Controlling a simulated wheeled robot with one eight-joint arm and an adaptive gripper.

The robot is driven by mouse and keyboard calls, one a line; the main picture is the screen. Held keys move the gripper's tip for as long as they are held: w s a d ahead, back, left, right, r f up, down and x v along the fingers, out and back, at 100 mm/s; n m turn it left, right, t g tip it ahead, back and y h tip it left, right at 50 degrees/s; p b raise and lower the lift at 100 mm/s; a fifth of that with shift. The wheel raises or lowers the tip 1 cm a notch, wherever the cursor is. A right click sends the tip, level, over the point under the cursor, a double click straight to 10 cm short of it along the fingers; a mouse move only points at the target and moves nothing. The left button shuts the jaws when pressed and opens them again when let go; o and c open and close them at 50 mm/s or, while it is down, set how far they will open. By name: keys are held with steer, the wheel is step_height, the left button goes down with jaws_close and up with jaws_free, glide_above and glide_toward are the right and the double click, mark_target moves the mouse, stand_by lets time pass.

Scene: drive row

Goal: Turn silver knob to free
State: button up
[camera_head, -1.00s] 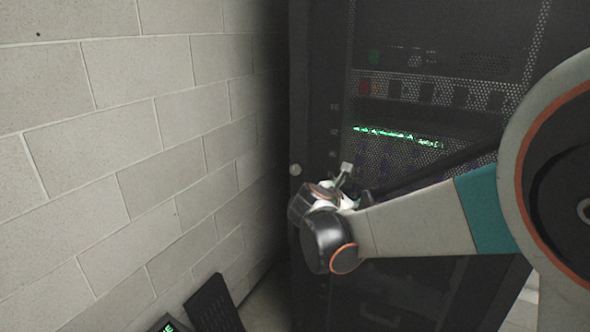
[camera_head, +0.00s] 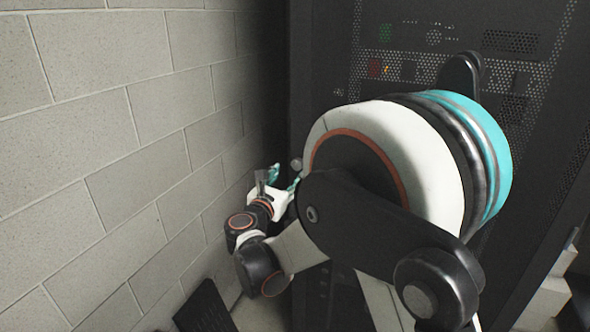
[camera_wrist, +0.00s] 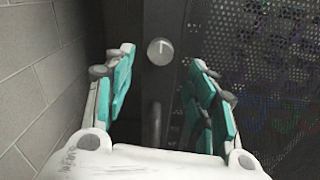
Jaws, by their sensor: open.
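The silver knob (camera_wrist: 160,51) shows in the wrist view as a round pale disc with a short mark on its face. It sits on the dark cabinet front, ahead of and between my two teal-padded fingers. In the head view the knob (camera_head: 296,164) is a small grey spot at the cabinet's left edge, just beyond the fingertips. My gripper (camera_wrist: 160,75) is open and empty, and its fingers stand apart on either side of the knob's line. It also shows in the head view (camera_head: 284,174), partly hidden by my arm. I cannot tell whether a fingertip touches the knob.
A pale block wall (camera_head: 130,130) runs close along the left of my gripper. The black perforated rack (camera_head: 330,60) fills the back, with a vertical handle-like bar (camera_wrist: 155,125) below the knob. A dark panel (camera_head: 205,308) stands low by the wall.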

steer(key=b+x, duration=0.1)
steer(key=x, duration=0.6)
steer(key=shift+w+d, duration=0.15)
steer(key=shift+w, duration=0.05)
steer(key=c, duration=1.1)
